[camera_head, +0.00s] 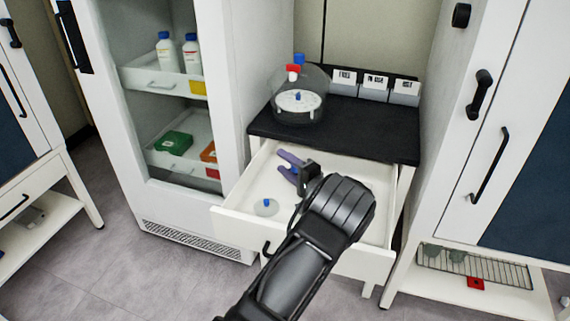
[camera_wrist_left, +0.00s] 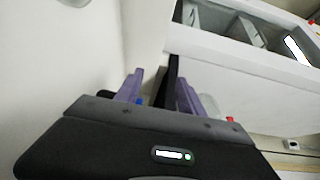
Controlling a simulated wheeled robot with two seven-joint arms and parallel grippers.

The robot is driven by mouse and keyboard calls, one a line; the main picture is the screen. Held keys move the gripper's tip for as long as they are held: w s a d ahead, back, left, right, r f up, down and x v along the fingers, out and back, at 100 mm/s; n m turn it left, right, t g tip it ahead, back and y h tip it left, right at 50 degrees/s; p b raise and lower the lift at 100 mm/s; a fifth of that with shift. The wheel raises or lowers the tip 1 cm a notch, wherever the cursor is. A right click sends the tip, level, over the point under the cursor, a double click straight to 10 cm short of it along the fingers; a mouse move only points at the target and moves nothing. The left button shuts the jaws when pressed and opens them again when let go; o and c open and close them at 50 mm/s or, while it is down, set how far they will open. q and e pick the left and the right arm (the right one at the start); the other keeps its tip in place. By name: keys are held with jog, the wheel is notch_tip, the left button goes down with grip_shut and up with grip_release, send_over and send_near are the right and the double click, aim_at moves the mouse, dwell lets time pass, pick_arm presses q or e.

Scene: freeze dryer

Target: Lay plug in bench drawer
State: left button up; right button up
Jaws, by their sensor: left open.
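The white bench drawer (camera_head: 236,214) is pulled open below the black bench top. A small clear round piece with a blue knob (camera_head: 266,205) lies on the drawer floor at its front left; it looks like the plug, but I cannot be sure. My left gripper (camera_head: 281,162) is over the back left of the drawer, its purple fingers apart with nothing seen between them. It is behind the blue-knobbed piece and apart from it. The left wrist view also shows these fingers (camera_wrist_left: 159,78), with small blue and red bits partly hidden near them. My right gripper is out of view.
A clear domed chamber (camera_head: 300,104) with red and blue pieces on top stands on the black bench top (camera_head: 352,124), beside several labelled boxes (camera_head: 375,86). An open white cabinet (camera_head: 112,107) with bottles stands left; a tall cabinet (camera_head: 460,165) stands close on the right.

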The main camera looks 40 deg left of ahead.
pick_arm(q)
jog(key=shift+r+p, duration=0.3)
jog(key=shift+r, duration=0.1)
jog(key=shift+r+p, duration=0.4)
jog(key=shift+p, duration=0.1)
jog(key=v, duration=0.4)
jog(key=b+v, duration=0.1)
jog(key=v, duration=0.1)
jog(key=shift+d+f, duration=0.25)
jog(key=shift+d, duration=0.15)
jog(key=shift+s+d, duration=0.15)
jog(key=shift+d, duration=0.15)
